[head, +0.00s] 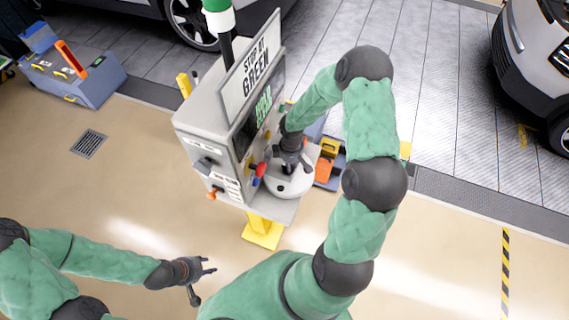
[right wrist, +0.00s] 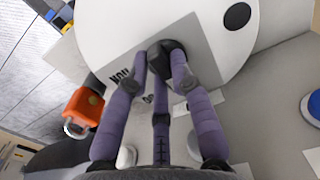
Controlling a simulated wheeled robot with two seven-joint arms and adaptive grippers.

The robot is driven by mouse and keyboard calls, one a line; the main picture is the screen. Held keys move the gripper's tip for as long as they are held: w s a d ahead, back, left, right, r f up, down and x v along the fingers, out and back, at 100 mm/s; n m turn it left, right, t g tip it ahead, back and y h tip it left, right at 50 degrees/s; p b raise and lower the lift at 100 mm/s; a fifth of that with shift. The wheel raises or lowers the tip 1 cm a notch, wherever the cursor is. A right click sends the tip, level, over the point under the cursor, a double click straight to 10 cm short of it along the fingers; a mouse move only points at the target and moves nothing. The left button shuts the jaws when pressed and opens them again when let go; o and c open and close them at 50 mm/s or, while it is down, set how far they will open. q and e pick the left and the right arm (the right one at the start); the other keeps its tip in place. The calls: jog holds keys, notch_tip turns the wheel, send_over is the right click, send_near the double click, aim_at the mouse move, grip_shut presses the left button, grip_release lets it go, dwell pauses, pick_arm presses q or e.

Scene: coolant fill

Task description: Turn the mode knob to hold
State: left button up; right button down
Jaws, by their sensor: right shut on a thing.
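The mode knob (right wrist: 168,46) is a small dark knob on a grey plate (right wrist: 198,50) in the right wrist view. Black lettering on the plate is partly hidden by my fingers, and I cannot read the knob's setting. My right gripper (right wrist: 163,62) has its purple fingers closed around the knob. In the head view my right gripper (head: 292,162) is at the front of the grey machine (head: 205,120), above a white round part (head: 290,184), and the knob is hidden there. My left gripper (head: 205,279) is open and empty, low and away from the machine.
A sign reading "STOP AT GREEN" (head: 262,55) tops the machine. An orange part with a metal ring (right wrist: 82,108) and a blue round part (right wrist: 312,106) flank the plate. A blue toolbox (head: 80,80) and parked cars stand behind. The floor in front is clear.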

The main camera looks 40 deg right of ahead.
dwell(0.3)
jog(key=c, duration=1.1)
grip_release()
jog(key=shift+o, duration=0.2)
notch_tip(320, 180, up, 12)
jog(key=shift+f, duration=0.1)
